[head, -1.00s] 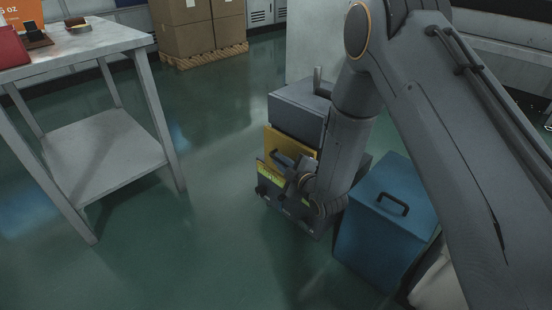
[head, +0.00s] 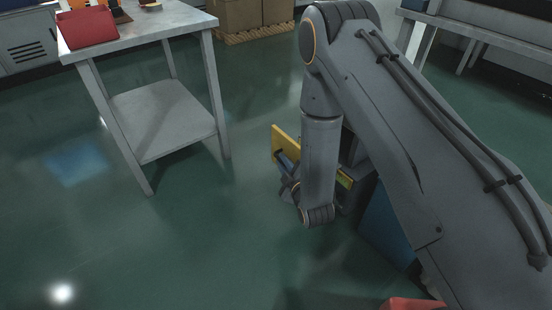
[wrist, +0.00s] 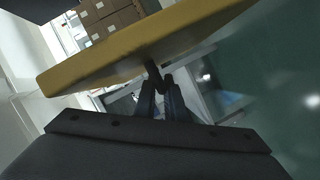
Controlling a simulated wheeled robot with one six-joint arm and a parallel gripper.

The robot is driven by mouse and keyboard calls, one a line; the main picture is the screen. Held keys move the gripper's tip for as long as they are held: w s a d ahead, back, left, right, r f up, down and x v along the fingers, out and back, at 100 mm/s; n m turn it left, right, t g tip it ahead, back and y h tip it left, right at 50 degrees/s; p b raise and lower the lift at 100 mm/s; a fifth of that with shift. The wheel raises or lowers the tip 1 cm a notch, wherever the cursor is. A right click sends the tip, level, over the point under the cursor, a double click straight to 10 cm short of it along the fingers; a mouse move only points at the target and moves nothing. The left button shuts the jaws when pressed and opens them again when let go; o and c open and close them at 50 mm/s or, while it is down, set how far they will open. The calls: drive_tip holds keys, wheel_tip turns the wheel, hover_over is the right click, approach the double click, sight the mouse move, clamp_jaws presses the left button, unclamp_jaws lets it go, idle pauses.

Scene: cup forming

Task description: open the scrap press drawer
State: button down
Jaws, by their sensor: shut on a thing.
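The scrap press (head: 352,198) is a grey cabinet, mostly hidden behind my arm in the head view. Its yellow drawer front (head: 284,144) stands out to the left of the body, with a dark handle (head: 286,161) on its face. My gripper (head: 288,186) is at this handle. In the wrist view, the yellow drawer front (wrist: 120,62) crosses the upper part, tilted. My gripper's fingers (wrist: 160,84) are closed together at the dark handle (wrist: 152,69). My arm hides the gap between drawer front and body.
A blue bin (head: 384,228) stands right of the press, partly behind my arm. A grey table (head: 165,120) with a red object (head: 87,27) stands at the left. The green floor left of the drawer is clear.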

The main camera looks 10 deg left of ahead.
drive_tip(key=shift+s+a, duration=0.1)
drive_tip(key=shift+s, duration=0.05)
drive_tip(key=c, duration=2.1)
unclamp_jaws()
drive_tip(key=p+v, duration=0.1)
drive_tip(key=v, duration=0.6)
drive_tip(key=shift+s+p, duration=0.35)
drive_tip(key=shift+p, duration=0.05)
drive_tip(key=shift+d, duration=0.2)
